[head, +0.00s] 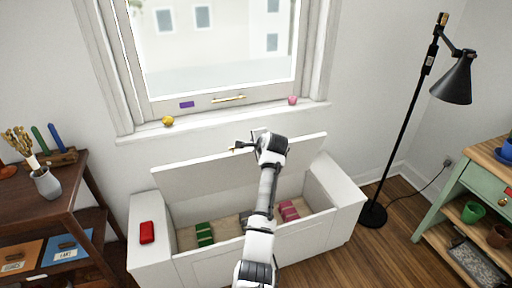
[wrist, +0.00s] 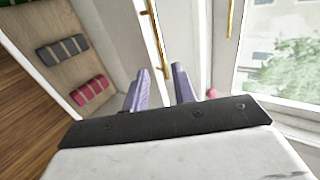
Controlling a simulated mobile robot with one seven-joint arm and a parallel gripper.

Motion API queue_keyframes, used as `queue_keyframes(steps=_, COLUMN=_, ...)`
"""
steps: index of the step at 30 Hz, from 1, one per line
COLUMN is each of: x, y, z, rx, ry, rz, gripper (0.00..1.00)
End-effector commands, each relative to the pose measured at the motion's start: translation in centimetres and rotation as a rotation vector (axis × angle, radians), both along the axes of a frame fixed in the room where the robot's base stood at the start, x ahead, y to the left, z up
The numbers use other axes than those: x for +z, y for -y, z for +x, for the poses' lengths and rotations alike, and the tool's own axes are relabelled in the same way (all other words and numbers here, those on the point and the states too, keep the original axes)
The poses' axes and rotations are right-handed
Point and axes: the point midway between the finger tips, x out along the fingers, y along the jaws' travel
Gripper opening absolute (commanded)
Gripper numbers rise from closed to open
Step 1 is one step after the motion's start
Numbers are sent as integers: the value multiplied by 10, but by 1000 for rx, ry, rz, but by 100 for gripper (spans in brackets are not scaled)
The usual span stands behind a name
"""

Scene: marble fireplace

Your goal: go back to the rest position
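My gripper (head: 254,142) is at the end of my outstretched arm, near the top edge of the raised lid (head: 220,170) of a white window bench (head: 205,268). In the wrist view its two lavender fingers (wrist: 161,70) stand apart, with nothing seen held between them. A brass bar handle (wrist: 155,38) on the lid lies just beyond the fingers; I cannot tell whether they touch it. My forearm hides part of the bench's inside in the head view.
The bench holds green (head: 204,234), pink (head: 289,211) and grey (wrist: 62,50) striped bundles. A red object (head: 147,232) lies on its left end. The window sill (head: 225,117) bears small items. A dark cabinet (head: 62,205) stands left; a black floor lamp (head: 407,115) and green table (head: 480,180) stand right.

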Motion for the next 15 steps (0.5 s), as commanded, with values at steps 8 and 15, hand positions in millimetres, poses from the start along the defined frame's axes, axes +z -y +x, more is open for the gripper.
queue_keyframes(steps=8, x=3, y=2, z=-6, rx=-1, ry=-2, rz=0, gripper=27)
queue_keyframes(steps=15, x=5, y=0, z=-6, rx=2, ry=4, rz=-4, gripper=27)
